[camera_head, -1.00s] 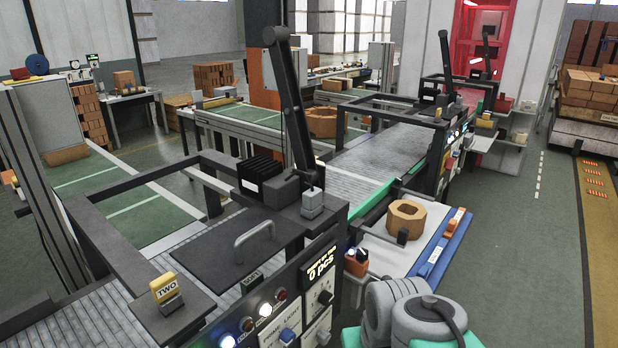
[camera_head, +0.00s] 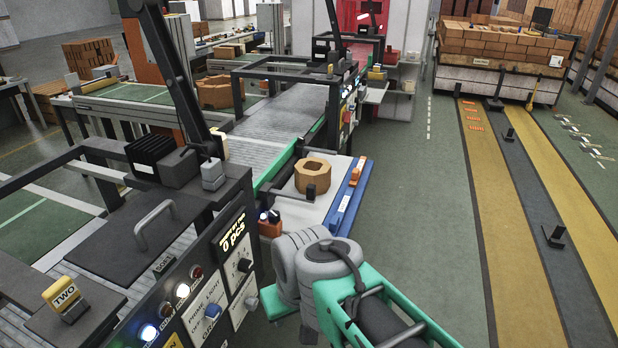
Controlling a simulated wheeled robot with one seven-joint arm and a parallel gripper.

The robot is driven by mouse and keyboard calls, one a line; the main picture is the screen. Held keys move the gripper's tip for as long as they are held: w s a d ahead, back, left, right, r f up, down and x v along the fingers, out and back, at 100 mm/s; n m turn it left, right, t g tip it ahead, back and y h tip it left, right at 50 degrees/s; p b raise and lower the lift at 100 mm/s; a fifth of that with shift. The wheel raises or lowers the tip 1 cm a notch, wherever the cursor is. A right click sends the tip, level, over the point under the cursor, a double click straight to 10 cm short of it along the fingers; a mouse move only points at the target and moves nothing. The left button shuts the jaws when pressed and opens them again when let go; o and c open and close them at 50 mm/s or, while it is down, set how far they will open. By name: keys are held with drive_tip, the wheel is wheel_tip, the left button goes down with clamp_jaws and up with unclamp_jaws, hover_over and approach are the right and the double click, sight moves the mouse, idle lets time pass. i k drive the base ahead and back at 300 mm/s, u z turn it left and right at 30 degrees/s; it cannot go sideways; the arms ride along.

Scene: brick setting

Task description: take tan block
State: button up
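A tan octagonal block (camera_head: 316,174) with a hole through its middle sits on a white side table (camera_head: 292,212) beside the conveyor. A small dark object stands against its near side. Another tan, ring-like block (camera_head: 216,93) sits farther back near the green-topped line. My arm's grey and green links show at the lower middle, nearer to me than the side table. My gripper itself is not visible.
A machine panel (camera_head: 205,290) with lit buttons and a counter reading 0 pcs stands at the near left. A blue rail (camera_head: 344,205) edges the side table. Stacked bricks (camera_head: 500,42) fill a bin at the back right. Open green floor (camera_head: 430,220) lies to the right.

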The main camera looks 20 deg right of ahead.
sight(313, 176)
drive_tip(key=z, duration=1.6)
drive_tip(key=i, duration=2.55)
drive_tip(key=u, duration=4.1)
